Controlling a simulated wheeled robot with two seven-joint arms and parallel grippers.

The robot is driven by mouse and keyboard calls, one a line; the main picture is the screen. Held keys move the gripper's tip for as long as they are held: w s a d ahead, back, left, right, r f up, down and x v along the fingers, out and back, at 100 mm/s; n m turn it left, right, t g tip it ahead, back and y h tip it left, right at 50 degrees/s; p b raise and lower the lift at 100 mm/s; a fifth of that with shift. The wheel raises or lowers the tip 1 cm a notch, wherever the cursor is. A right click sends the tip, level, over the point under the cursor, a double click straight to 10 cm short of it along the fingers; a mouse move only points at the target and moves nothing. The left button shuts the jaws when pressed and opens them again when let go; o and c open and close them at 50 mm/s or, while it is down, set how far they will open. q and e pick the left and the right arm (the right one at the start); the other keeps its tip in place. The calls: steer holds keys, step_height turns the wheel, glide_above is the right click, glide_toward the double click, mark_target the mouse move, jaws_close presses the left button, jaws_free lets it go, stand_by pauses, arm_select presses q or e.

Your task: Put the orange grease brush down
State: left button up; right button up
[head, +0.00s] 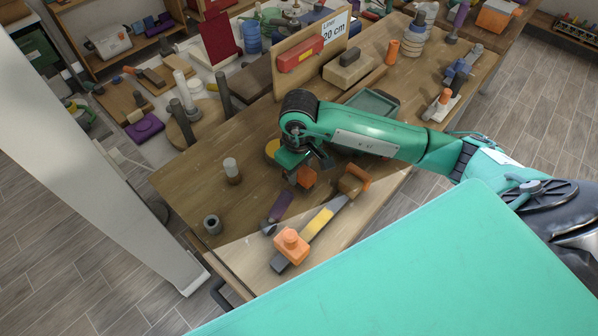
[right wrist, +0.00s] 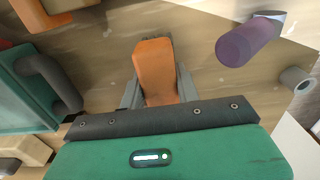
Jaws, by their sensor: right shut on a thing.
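My right gripper (head: 303,170) reaches down over the front part of the wooden table (head: 180,185). It is shut on the orange grease brush (head: 307,178). In the right wrist view the brush (right wrist: 155,68) shows as an orange block between the two grey fingers (right wrist: 158,92). Its lower end is hidden, and I cannot tell whether it touches the table. My left gripper is not in view.
A purple-handled tool (head: 280,207), a long tool with an orange block (head: 291,246), a grey ring (head: 212,224) and a white-topped cylinder (head: 232,168) stand or lie nearby. A green tray (head: 372,104) is behind my arm. Bare wood lies left of the gripper.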

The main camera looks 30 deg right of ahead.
steer(key=shift+f, duration=1.25)
steer(key=o, duration=1)
steer(key=shift+r, duration=0.1)
steer(key=shift+r, duration=0.25)
step_height(320, 180, up, 10)
steer(key=b, duration=0.3)
steer(key=shift+b, duration=0.4)
steer(key=shift+r, duration=0.85)
